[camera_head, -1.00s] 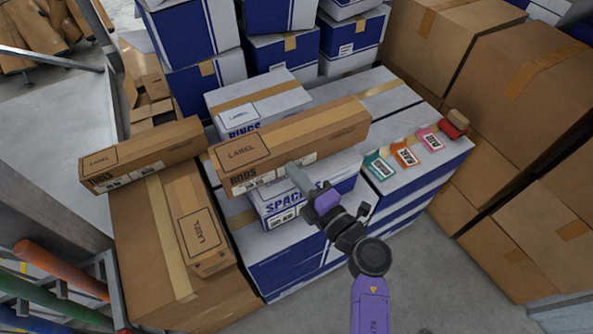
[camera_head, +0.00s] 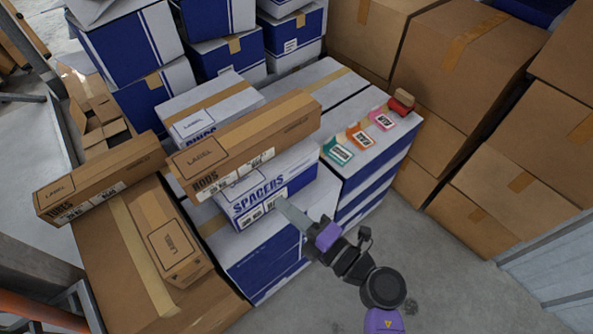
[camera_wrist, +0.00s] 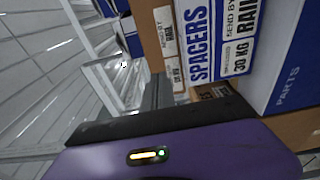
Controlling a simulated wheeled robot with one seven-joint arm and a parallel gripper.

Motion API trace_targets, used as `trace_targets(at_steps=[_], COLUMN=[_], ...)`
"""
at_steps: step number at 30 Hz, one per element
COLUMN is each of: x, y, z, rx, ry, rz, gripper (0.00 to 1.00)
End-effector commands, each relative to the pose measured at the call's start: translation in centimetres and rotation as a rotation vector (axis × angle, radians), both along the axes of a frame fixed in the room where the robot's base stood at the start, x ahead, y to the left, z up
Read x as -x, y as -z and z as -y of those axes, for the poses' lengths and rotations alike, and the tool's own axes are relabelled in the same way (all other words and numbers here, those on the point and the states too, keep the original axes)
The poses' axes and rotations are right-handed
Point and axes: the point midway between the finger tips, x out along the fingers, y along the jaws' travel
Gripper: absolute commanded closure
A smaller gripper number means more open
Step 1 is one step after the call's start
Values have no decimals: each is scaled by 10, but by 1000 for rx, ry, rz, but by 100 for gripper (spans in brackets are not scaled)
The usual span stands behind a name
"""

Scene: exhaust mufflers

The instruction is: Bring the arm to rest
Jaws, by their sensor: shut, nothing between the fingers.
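My gripper (camera_head: 283,206) is shut and empty in the head view. Its tip shows in front of the lower right part of the white and blue SPACERS box (camera_head: 262,190); I cannot tell whether they touch. My purple and black arm reaches in from the lower right. In the wrist view my purple gripper body fills the bottom, and the SPACERS box (camera_wrist: 199,40) stands sideways at the upper middle.
A long RODS box (camera_head: 245,145) lies above the SPACERS box. A TUBES box (camera_head: 100,178) sits at left. Coloured cards (camera_head: 360,138) and a red item (camera_head: 401,103) lie on the blue-white stack. Brown cartons (camera_head: 450,60) stand at right. Floor (camera_head: 450,270) is clear at lower right.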

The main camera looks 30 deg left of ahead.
Motion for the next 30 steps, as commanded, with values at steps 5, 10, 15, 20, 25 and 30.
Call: trace_targets(at_steps=[5,10,15,20,25,30], x=[0,-9,-23,-16,3,35], y=[0,-8,-61,-93,-104,-101], z=[1,4,18,69,139,211], rx=[0,-32,-202,-409,-610,-789], ry=[0,37,127,262,420,585], rz=[0,-6,-30,-148,-325,-528], gripper=[100,100,100,100,100,100])
